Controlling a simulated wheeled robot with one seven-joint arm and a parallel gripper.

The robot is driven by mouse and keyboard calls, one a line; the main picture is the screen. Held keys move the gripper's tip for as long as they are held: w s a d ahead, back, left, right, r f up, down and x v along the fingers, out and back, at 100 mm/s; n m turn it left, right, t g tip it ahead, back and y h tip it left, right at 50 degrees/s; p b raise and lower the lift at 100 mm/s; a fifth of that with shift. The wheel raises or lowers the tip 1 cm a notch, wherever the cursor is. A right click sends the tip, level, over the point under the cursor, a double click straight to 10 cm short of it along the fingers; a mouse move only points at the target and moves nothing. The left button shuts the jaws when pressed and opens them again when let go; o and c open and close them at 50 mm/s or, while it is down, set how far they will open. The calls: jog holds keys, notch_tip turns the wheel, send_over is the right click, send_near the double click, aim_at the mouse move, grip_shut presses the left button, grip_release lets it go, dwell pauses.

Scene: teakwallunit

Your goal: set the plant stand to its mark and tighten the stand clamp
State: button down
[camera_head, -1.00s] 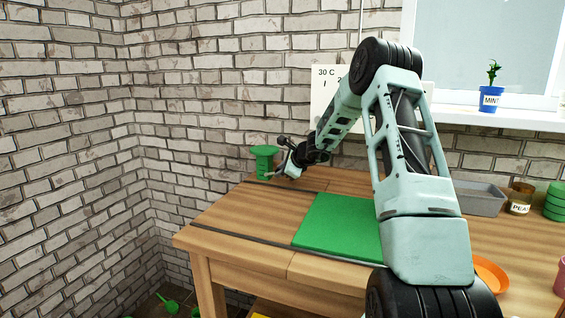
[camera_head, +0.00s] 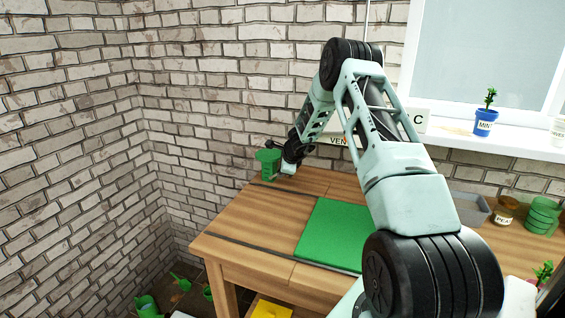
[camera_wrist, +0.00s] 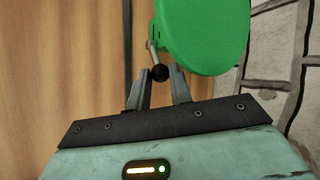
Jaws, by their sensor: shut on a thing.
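The green plant stand (camera_head: 268,163) stands at the far left corner of the wooden table, close to the brick wall. Its round green top fills the upper right of the wrist view (camera_wrist: 205,35). A short metal lever with a black ball knob (camera_wrist: 159,73) sticks out from beside the stand. My gripper (camera_wrist: 160,82) is shut on this knob, with one finger on each side. In the head view my gripper (camera_head: 285,168) is at the stand's right side. The stand's mark cannot be made out.
The wooden table (camera_head: 262,220) has dark strips across it and a green mat (camera_head: 335,232). A grey tray (camera_head: 470,208), a jar (camera_head: 506,210) and green stacked pots (camera_head: 542,215) stand at the right. A MINT pot (camera_head: 485,122) is on the sill. Brick walls are close behind and left.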

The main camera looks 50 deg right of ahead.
jog(key=shift+p, duration=0.4)
jog(key=c, duration=1.5)
grip_release()
jog(key=shift+c, duration=0.2)
jog(key=shift+r, duration=0.15)
